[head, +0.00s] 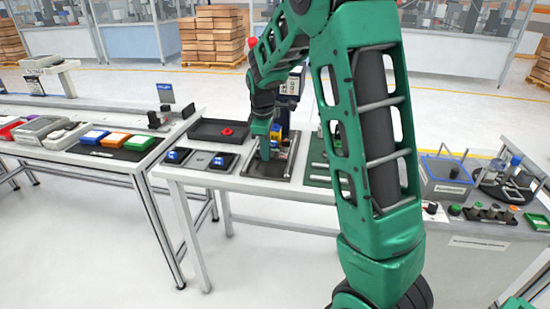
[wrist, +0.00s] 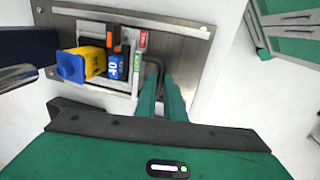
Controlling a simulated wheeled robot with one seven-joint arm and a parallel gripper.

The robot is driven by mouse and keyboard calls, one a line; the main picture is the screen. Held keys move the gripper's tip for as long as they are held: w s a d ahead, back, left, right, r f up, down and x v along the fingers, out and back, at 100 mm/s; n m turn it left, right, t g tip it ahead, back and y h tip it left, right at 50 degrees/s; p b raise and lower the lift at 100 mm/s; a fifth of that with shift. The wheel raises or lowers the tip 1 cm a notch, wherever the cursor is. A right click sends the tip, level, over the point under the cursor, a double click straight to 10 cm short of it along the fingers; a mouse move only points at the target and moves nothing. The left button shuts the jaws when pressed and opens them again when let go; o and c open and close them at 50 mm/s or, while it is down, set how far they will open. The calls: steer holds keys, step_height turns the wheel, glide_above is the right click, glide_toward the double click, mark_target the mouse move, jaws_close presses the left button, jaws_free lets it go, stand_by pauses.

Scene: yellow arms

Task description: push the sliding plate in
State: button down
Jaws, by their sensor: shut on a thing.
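The sliding plate appears to be the grey metal plate (wrist: 195,48) in the wrist view, and the lower right part of the fixture (head: 283,168) shows in the head view. A dark bent handle (wrist: 153,66) stands at the plate's lower right. My gripper (wrist: 160,88) is shut on this handle, with one teal finger on each side. It also shows in the head view (head: 264,152), reaching down onto the fixture. The fingers hide the lower part of the handle, and the arm hides part of the fixture.
A yellow and blue part (wrist: 85,63) and a blue block (wrist: 117,66) sit left of the handle. A black tray (head: 215,131) with a red ring stands behind left. A green board (head: 318,168) lies to the right.

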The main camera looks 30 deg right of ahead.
steer(key=shift+w+d+r, duration=0.1)
steer(key=shift+w+d, duration=0.65)
steer(key=shift+w, duration=0.2)
steer(key=shift+w+d+r, duration=0.1)
steer(key=shift+d, duration=0.15)
steer(key=c, duration=1.9)
jaws_free()
steer(key=shift+w, duration=0.1)
steer(key=shift+o, duration=0.3)
step_height(320, 180, up, 10)
steer(key=s+a, duration=0.1)
steer(key=shift+s+a+r, duration=0.2)
steer(key=shift+s, duration=0.1)
